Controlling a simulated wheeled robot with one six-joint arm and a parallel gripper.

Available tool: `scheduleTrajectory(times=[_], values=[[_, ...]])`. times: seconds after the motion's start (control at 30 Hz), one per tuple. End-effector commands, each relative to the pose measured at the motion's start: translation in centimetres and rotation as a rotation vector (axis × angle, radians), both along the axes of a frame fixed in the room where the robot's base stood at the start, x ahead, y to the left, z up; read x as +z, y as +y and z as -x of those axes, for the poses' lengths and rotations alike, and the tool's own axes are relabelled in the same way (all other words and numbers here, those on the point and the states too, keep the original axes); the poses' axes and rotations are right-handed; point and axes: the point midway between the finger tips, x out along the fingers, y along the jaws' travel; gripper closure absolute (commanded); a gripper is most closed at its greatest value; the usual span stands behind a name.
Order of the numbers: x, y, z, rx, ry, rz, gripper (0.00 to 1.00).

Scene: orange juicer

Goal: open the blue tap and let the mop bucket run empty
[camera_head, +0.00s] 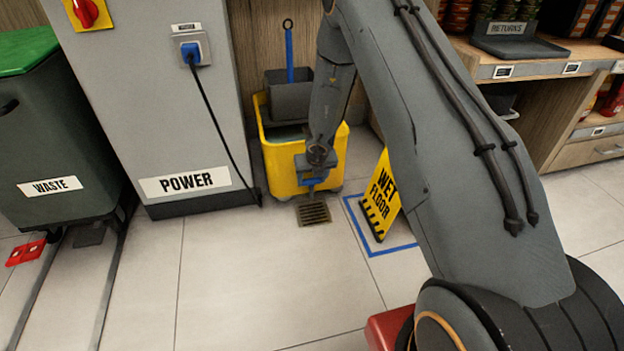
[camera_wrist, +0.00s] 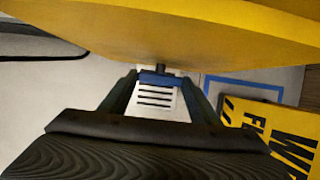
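The yellow mop bucket (camera_head: 281,165) stands against the wall by the power cabinet, with grey-green water (camera_head: 287,133) showing inside. Its blue tap (camera_head: 312,181) is low on the front, above a floor drain (camera_head: 314,212). In the wrist view the blue tap (camera_wrist: 158,79) lies crosswise between my gripper's two fingers (camera_wrist: 160,85), under the bucket's yellow wall (camera_wrist: 170,35). The fingers are apart, one at each end of the tap; whether they press on it cannot be told. No running water is visible at the tap or over the drain slots (camera_wrist: 155,96).
A yellow wet floor sign (camera_head: 381,197) stands right of the bucket inside a blue floor outline (camera_head: 392,249). The power cabinet (camera_head: 160,110) and green-lidded waste bin (camera_head: 60,150) are left. A returns counter (camera_head: 540,67) is right.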

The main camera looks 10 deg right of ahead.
Motion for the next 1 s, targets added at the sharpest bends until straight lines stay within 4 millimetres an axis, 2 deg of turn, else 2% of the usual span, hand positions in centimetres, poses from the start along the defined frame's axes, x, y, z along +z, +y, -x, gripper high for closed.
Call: scheduleTrajectory(times=[0.03,0.1,0.77,1.0], values=[[0.01,-0.01,0.01,0.000,0.000,0.000,0.59],[0.00,-0.02,0.01,0.000,0.000,0.000,0.66],[0.50,-0.14,-0.21,0.101,-0.004,0.001,0.66],[0.30,-0.33,-0.34,0.199,-0.007,0.001,0.66]])
